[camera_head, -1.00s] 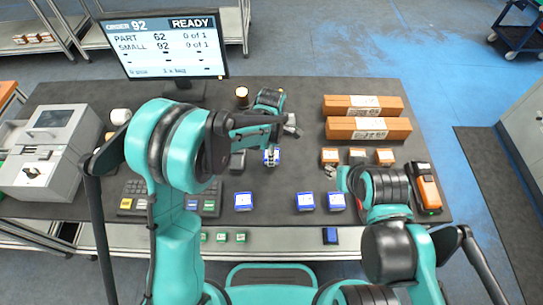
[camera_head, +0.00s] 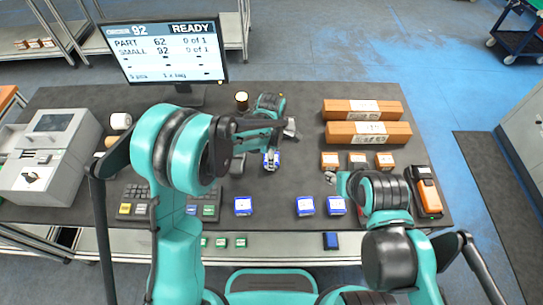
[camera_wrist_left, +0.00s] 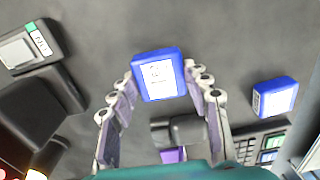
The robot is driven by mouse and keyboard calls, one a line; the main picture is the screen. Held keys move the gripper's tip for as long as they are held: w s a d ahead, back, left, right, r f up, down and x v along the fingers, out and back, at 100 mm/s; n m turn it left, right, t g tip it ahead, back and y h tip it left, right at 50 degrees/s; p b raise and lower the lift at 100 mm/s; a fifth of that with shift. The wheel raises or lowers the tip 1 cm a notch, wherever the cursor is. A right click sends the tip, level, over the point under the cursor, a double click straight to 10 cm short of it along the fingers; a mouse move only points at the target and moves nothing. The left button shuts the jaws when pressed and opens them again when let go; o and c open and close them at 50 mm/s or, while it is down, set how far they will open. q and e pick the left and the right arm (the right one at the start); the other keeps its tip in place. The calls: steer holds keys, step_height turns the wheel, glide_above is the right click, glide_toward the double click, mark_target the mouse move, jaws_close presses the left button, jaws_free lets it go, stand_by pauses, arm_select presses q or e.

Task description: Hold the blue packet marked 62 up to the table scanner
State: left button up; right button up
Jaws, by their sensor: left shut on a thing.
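My left gripper (camera_head: 271,153) is shut on a blue packet (camera_head: 271,164) with a white label, held above the middle of the table. In the left wrist view the packet (camera_wrist_left: 160,75) sits between the fingertips (camera_wrist_left: 160,84), its label facing the camera; its number is too small to read. A dark upright device (camera_head: 238,163), apparently the table scanner, stands just left of the packet, apart from it. My right gripper (camera_head: 330,177) is above the right of the table, near other blue packets (camera_head: 306,206); its fingers are too small to judge.
Another blue packet (camera_head: 243,206) lies near the front edge beside a keypad (camera_head: 208,210). Orange boxes (camera_head: 369,134) and small orange packets (camera_head: 385,161) lie at right, with an orange handheld device (camera_head: 425,190). A monitor (camera_head: 168,50) stands at the back left.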

arm_select(q)
steer(key=shift+r, duration=0.1)
stand_by(0.5)
steer(key=r+m+g+p, duration=0.1)
steer(key=r+m, duration=0.1)
steer(key=m, duration=0.1)
steer(key=s+r+m+g, duration=0.1)
steer(key=r+m+g, duration=0.1)
steer(key=m, duration=0.2)
steer(key=shift+s+d+h+p, duration=0.1)
steer(key=shift+s+h+p, duration=0.1)
steer(key=shift+h+p, duration=0.15)
steer(key=shift+s+r+m+g, duration=0.15)
steer(key=shift+r+m+g, duration=0.35)
steer(key=shift+m, duration=0.3)
steer(key=shift+w+f, duration=0.25)
steer(key=shift+w+f+b, duration=1)
steer(key=shift+w+f, duration=1.1)
steer(key=shift+w, duration=0.05)
steer(key=s+r+p, duration=0.4)
steer(key=s+r, duration=0.6)
steer(key=s, duration=0.3)
steer(key=shift+p, duration=0.4)
